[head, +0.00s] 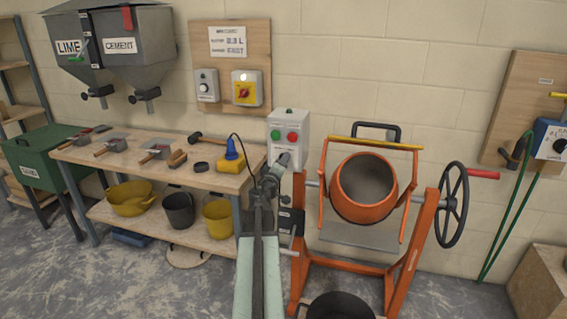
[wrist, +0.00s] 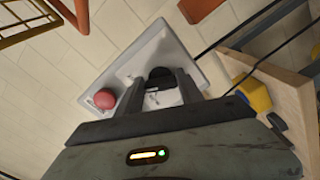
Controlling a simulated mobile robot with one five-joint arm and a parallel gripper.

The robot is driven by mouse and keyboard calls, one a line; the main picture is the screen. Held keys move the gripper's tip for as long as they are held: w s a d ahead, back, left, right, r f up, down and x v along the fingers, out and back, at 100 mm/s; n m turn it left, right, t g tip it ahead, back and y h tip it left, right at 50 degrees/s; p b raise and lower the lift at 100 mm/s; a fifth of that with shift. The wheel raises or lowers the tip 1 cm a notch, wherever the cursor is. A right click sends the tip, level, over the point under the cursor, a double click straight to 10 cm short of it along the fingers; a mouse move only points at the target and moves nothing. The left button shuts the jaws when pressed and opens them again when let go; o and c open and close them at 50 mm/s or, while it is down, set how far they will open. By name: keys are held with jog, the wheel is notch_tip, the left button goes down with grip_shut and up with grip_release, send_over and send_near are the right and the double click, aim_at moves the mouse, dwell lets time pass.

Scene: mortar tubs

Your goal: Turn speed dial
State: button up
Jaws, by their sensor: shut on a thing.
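The grey control box (head: 290,127) of the mixer has a green button (head: 276,135) and a red button (head: 293,137) on its front. In the wrist view the box (wrist: 178,50) fills the middle, with the red button (wrist: 104,99) to the left. The black speed dial (wrist: 160,75) shows between the fingers of my gripper (wrist: 161,90), which is shut on it. In the head view my gripper (head: 279,166) covers the lower front of the box, so the dial is hidden there. The dial's pointer cannot be made out.
The orange mixer (head: 357,190) with its black handwheel (head: 452,205) stands right of my arm. A wooden bench (head: 135,148) with trowels and a blue-and-yellow tool (head: 234,160) is to the left. A black tub (head: 340,306) sits on the floor below the mixer.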

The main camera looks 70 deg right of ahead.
jog(key=shift+f+m, duration=0.1)
jog(key=shift+m, duration=0.6)
jog(key=o, duration=1.4)
jog(key=shift+a, duration=0.1)
jog(key=a, duration=0.7)
jog(key=shift+s+a, duration=0.2)
jog(key=shift+a, duration=0.05)
